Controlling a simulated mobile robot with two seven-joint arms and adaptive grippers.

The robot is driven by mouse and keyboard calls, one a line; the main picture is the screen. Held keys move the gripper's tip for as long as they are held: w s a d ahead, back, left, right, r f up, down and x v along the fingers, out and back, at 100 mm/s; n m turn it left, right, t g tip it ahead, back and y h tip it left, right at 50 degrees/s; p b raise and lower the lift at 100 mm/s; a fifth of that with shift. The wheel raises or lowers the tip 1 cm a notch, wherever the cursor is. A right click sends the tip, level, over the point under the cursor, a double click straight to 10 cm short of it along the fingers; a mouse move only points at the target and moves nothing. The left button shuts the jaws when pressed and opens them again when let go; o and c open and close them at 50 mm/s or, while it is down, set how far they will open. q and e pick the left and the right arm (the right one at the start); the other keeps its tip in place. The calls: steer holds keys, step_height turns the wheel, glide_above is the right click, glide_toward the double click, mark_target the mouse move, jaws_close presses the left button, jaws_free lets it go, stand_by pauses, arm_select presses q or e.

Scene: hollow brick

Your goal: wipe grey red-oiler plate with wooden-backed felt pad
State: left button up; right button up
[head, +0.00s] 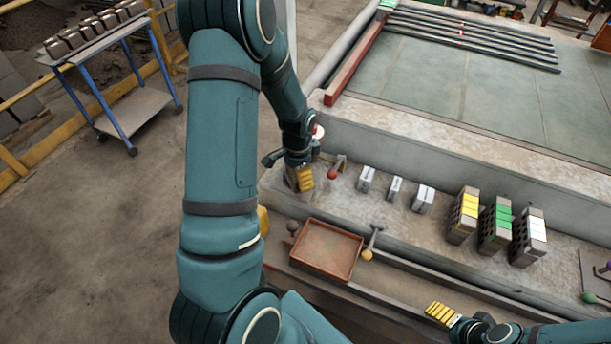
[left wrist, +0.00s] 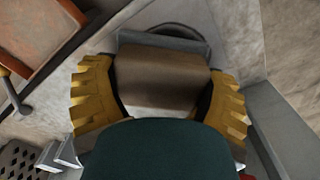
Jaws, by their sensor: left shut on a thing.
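My left gripper (head: 304,180) is low over the ledge at the corner of the grey bench. In the left wrist view its yellow fingers (left wrist: 160,100) are shut on a brown block, the wooden-backed felt pad (left wrist: 157,78). Its felt face is hidden. A dark grey rounded piece (left wrist: 165,44) shows just beyond the pad; I cannot tell whether they touch. A red ball knob (head: 332,174) stands beside the gripper; the plate it belongs to is not clear. My right gripper (head: 441,313) is at the lower right, away from the pad, its finger gap unclear.
A rusty tray (head: 301,258) lies in front, with a yellow-knobbed tool (head: 368,254) at its right. Small pale blocks (head: 366,179) and hollow bricks with yellow (head: 463,216), green (head: 496,225) and white (head: 529,238) faces line the ledge. A green knob (head: 589,297) is far right.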

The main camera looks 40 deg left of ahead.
mark_target(283, 176)
arm_select(q)
steer(key=shift+s+a+f+b, duration=0.15)
steer(key=shift+s+a, duration=0.25)
steer(key=shift+a, duration=0.75)
steer(key=shift+s+a+r+b, duration=0.1)
steer(key=shift+s+a+b, duration=0.2)
steer(key=shift+a, duration=0.85)
arm_select(e)
steer(key=shift+f, duration=0.4)
arm_select(q)
steer(key=shift+w+d+f, duration=0.1)
steer(key=shift+w+d, duration=0.1)
steer(key=shift+d, duration=0.5)
steer(key=shift+w+d, duration=0.15)
steer(key=shift+d, duration=0.6)
steer(key=shift+w+d+f, duration=0.1)
steer(key=shift+w+d, duration=0.1)
steer(key=shift+d, duration=0.5)
arm_select(e)
steer(key=shift+f, duration=0.15)
arm_select(q)
steer(key=shift+w+d+r, duration=0.1)
steer(key=shift+w+d, duration=0.1)
steer(key=shift+d, duration=0.45)
steer(key=shift+w+d, duration=0.25)
steer(key=shift+d, duration=0.45)
steer(key=shift+w+d+r, duration=0.1)
steer(key=shift+w+d, duration=0.1)
steer(key=shift+d, duration=0.45)
steer(key=shift+a, duration=0.15)
